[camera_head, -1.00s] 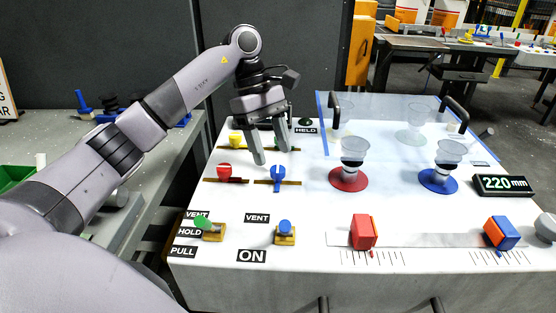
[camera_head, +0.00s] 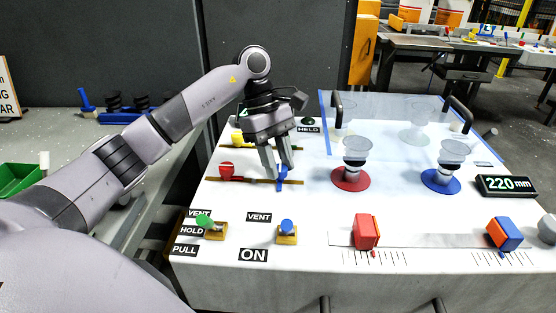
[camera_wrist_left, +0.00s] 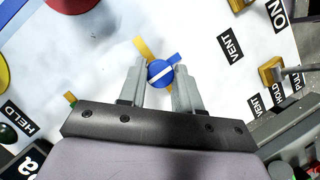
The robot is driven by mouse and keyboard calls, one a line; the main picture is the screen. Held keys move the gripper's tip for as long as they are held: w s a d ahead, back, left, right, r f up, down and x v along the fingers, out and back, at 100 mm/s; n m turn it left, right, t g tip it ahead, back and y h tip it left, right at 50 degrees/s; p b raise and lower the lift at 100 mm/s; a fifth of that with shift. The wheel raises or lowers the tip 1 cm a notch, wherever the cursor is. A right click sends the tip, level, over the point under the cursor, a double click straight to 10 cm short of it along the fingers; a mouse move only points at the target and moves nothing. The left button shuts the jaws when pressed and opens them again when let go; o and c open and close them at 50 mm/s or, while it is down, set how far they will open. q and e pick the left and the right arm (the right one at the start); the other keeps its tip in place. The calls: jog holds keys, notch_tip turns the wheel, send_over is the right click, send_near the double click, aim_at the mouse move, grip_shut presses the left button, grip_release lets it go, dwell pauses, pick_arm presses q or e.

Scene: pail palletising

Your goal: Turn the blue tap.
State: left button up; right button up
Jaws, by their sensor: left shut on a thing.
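The blue tap (camera_head: 282,184) sits on a brass pipe strip on the white table top, right of the red tap (camera_head: 226,168). My left gripper (camera_head: 280,174) has come down over it from above, with its fingers on both sides of the handle. In the left wrist view the blue tap (camera_wrist_left: 161,73) shows a round blue head with a white line, between the two grey fingertips (camera_wrist_left: 158,72). The left gripper is shut on it. The fingers partly hide the tap in the head view. My right gripper is not in view.
A yellow tap (camera_head: 237,137) stands behind. In front are a green-handled lever (camera_head: 206,222) and a blue knob (camera_head: 287,227). To the right stand clear cups over a red disc (camera_head: 350,181) and a blue disc (camera_head: 441,183), with a clear panel behind.

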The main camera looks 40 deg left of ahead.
pick_arm(q)
jog(key=shift+n+t, duration=0.5)
jog(key=shift+n, duration=0.7)
jog(key=n+t+b, duration=0.1)
jog(key=n, duration=0.2)
jog(key=shift+s+n, duration=0.15)
jog(key=shift+n, duration=0.15)
jog(key=n+t, duration=0.1)
jog(key=n, duration=0.1)
jog(key=shift+s+n+y, duration=0.1)
jog(key=shift+n+y, duration=0.2)
jog(key=n+t, duration=0.1)
jog(key=n, duration=0.1)
jog(key=n+y+b, duration=0.1)
jog(key=n, duration=0.2)
jog(key=shift+s+d+t, duration=0.1)
jog(key=shift+d+t, duration=0.05)
jog(key=shift+t, duration=0.25)
jog(key=shift+n+t+y+b, duration=0.3)
jog(key=shift+n+y, duration=0.5)
jog(key=shift+n, duration=1.3)
jog(key=o, duration=1)
jog(key=shift+o, duration=0.2)
jog(key=shift+d, duration=0.1)
